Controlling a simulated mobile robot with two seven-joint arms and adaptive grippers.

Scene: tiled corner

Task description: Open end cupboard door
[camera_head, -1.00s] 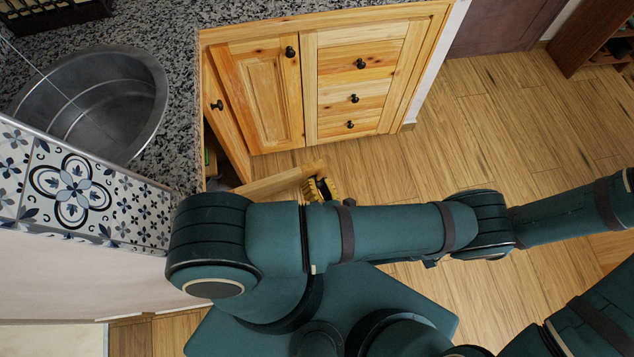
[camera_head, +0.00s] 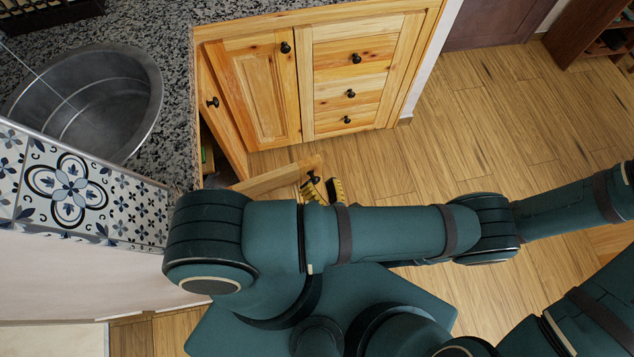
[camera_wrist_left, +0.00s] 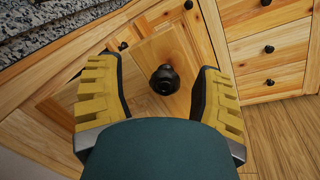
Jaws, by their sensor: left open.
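The end cupboard door (camera_head: 272,181) is wooden and stands ajar, swung out from the cabinet, with a dark gap behind it. Its round black knob (camera_head: 312,177) is near the free end; I take it to be the large knob (camera_wrist_left: 165,79) in the left wrist view. My left gripper (camera_head: 324,190) has yellow ridged fingers and is open at this knob. In the left wrist view the fingers (camera_wrist_left: 160,95) are spread on either side of the knob, with visible gaps. My left forearm hides the gripper's rear. My right gripper is not in view.
A neighbouring cupboard door (camera_head: 223,110) with a black knob, a panelled door (camera_head: 262,90) and a drawer stack (camera_head: 355,75) adjoin it. Above are the granite countertop (camera_head: 175,60) and a round metal sink (camera_head: 85,100). Wooden floor (camera_head: 480,120) is clear to the right.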

